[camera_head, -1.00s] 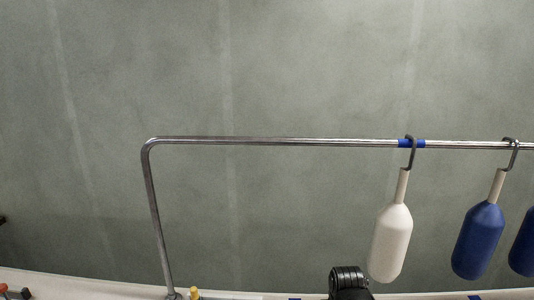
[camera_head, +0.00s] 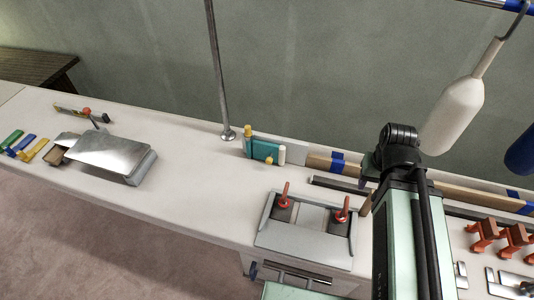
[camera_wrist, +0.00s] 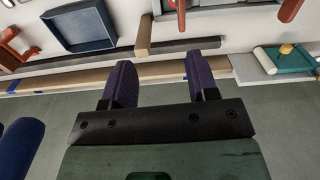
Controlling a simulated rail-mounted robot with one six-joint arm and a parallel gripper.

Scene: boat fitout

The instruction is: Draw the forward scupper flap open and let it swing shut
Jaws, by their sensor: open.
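Two red-handled levers (camera_head: 312,205) stand on a grey plate. A metal-lidded box (camera_head: 112,155) sits to the left, orange brackets (camera_head: 484,234) to the right. A white fender (camera_head: 455,115) hangs near my arm. The counter between box and levers is clear.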

